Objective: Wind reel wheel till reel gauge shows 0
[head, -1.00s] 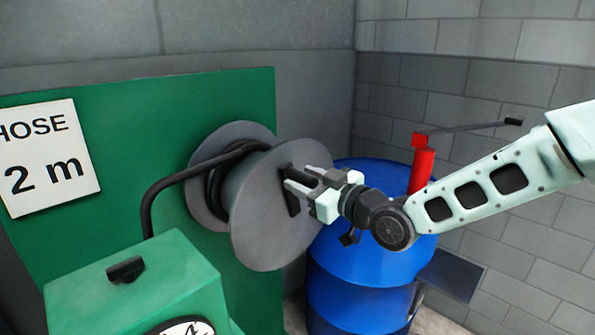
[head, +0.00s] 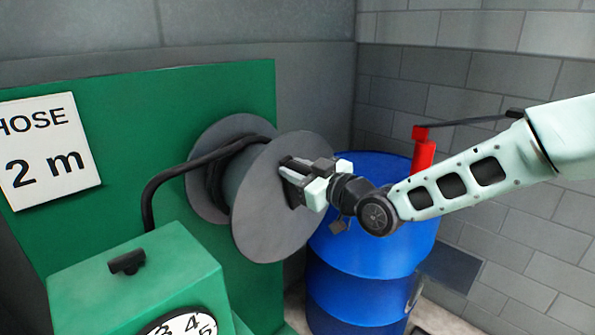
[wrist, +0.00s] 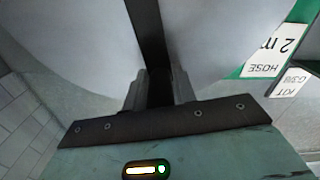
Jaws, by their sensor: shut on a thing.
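The grey hose reel (head: 272,222) stands out from the green panel, with black hose wound between its two discs. My gripper (head: 288,178) is at the front disc, shut on the dark crank bar of the reel wheel. In the wrist view the bar (wrist: 150,40) runs across the pale disc and in between my fingers (wrist: 158,90). A sign (head: 47,155) on the panel reads HOSE 2 m. A round white dial (head: 185,326) on the green box is cut off by the bottom edge; digits near 3, 4 and 5 show, but no needle.
A blue drum (head: 365,255) with a red pump (head: 424,155) and its dark lever stands right behind my arm. The green box (head: 140,275) with a black knob (head: 127,262) is at lower left. Another sign (wrist: 290,82) shows in the wrist view.

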